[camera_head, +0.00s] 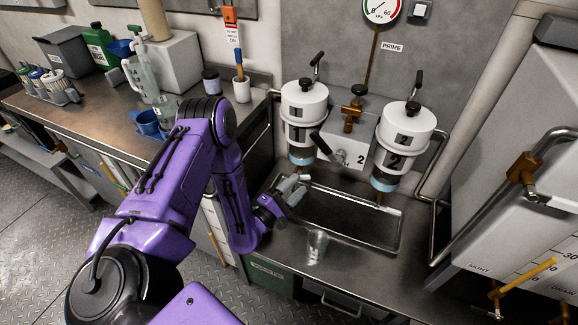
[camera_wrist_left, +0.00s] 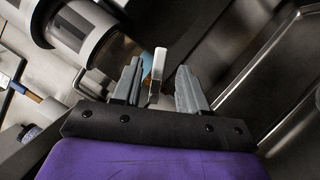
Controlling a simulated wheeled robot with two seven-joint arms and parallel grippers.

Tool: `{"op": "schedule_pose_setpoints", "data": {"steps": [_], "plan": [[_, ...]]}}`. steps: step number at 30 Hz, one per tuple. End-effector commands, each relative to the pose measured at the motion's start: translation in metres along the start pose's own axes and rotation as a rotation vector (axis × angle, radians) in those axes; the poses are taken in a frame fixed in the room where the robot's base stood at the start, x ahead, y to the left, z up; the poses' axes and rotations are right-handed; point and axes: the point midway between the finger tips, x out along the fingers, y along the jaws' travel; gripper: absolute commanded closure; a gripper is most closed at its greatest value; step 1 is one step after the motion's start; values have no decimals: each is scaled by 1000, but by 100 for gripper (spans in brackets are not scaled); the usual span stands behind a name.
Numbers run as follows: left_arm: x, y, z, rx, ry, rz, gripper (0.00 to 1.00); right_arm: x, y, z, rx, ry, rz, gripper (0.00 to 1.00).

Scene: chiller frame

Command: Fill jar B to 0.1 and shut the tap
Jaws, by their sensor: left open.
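A clear empty-looking jar (camera_head: 316,246) stands on the steel counter in front of the sink; I cannot read a letter on it. White canisters marked 1 (camera_head: 304,108) and 2 (camera_head: 402,138) hang on the wall above the sink, each with a blue band and a narrow outlet below. My left gripper (camera_head: 294,188) is open below canister 1, behind the jar and apart from it. In the left wrist view, a pale flat lever (camera_wrist_left: 158,65) shows between the open fingers of my left gripper (camera_wrist_left: 160,88); contact cannot be told. My right gripper is out of view.
A black-handled selector (camera_head: 320,142) sits between the canisters, and a gauge (camera_head: 381,8) is above. The sink (camera_head: 350,215) has a raised rim. A metal rail and a grey tank (camera_head: 520,130) flank the right.

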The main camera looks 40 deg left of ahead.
Motion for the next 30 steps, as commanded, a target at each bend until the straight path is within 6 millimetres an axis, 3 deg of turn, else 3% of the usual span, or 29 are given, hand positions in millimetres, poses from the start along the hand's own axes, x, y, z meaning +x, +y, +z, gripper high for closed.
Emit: {"op": "schedule_pose_setpoints", "data": {"steps": [3, 8, 30], "plan": [[-25, -2, -2, -3, 6, 1, 57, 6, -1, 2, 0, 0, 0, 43], [-40, 0, -1, -2, 3, 1, 57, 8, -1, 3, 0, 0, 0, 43], [-41, 0, 0, 0, 0, 1, 57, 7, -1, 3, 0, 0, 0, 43]]}}
